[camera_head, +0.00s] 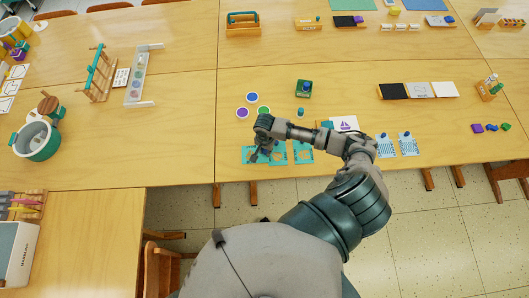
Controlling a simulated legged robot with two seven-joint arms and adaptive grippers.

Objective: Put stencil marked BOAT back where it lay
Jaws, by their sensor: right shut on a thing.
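My right gripper (262,154) is over the near edge of the table, shut on a teal stencil; the fingers partly hide it. Teal stencil sheets (281,158) lie under and around the gripper, and another teal stencil (303,152) with a cut-out lies just right of it. I cannot read the word BOAT on any of them, nor tell whether the held one touches the table. A white card with a purple boat picture (344,124) lies behind my right forearm, with a teal piece (327,125) at its left, partly hidden. My left gripper is out of view.
Blue-white patterned tags (408,143) lie right of my forearm. Black and white sheets (418,91) lie farther right.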

